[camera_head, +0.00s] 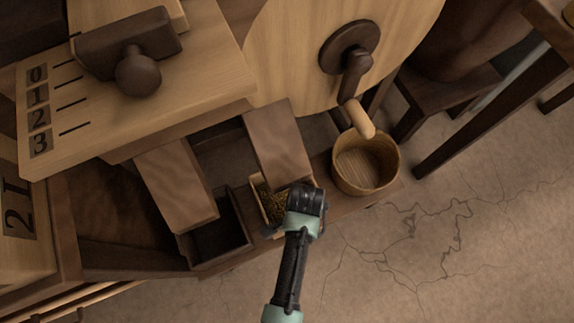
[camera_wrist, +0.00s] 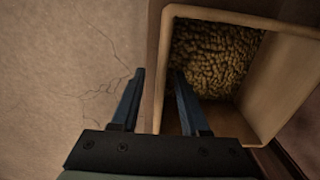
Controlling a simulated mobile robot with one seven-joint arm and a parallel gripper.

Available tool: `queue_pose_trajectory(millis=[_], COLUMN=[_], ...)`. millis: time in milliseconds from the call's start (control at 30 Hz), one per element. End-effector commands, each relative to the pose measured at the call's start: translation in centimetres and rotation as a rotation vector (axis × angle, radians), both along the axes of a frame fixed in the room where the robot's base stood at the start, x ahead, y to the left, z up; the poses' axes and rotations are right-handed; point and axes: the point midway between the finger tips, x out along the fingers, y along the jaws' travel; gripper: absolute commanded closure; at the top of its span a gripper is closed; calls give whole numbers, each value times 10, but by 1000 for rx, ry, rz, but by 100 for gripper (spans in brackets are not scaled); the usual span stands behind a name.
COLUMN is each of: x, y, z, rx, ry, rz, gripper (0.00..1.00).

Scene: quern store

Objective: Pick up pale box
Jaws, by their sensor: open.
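The pale box (camera_head: 259,198) is an open-topped, light wooden box with brownish grain-like bits (camera_head: 271,204) inside. In the head view it stands under a wooden chute, partly hidden by my arm. The wrist view shows the box (camera_wrist: 278,88) close up, with the bits (camera_wrist: 215,55) heaped at its far end. My gripper (camera_wrist: 156,88) is open. One finger is outside the box's left wall and the other is on the inner side, so the wall's rim lies between them. I cannot tell whether either finger touches it.
A dark box (camera_head: 222,240) stands left of the pale box, under another chute (camera_head: 177,185). A round wooden tub (camera_head: 366,165) stands to the right. Above are a large wooden disc with a crank (camera_head: 350,50) and a numbered board (camera_head: 150,110). Cracked floor (camera_head: 450,260) at right is clear.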

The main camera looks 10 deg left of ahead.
Motion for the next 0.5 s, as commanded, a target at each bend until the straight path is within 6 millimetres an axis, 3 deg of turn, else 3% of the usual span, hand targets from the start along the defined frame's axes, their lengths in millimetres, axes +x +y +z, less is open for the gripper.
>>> queue_pose_trajectory(millis=[33, 100, 367, 500], x=[0, 0, 0, 0], y=[0, 0, 0, 0], z=[-14, -21, -21, -21], rx=[-1, 0, 0, -1], ry=[1, 0, -1, -1], rz=[0, 0, 0, 0], gripper=[55, 55, 55, 80])
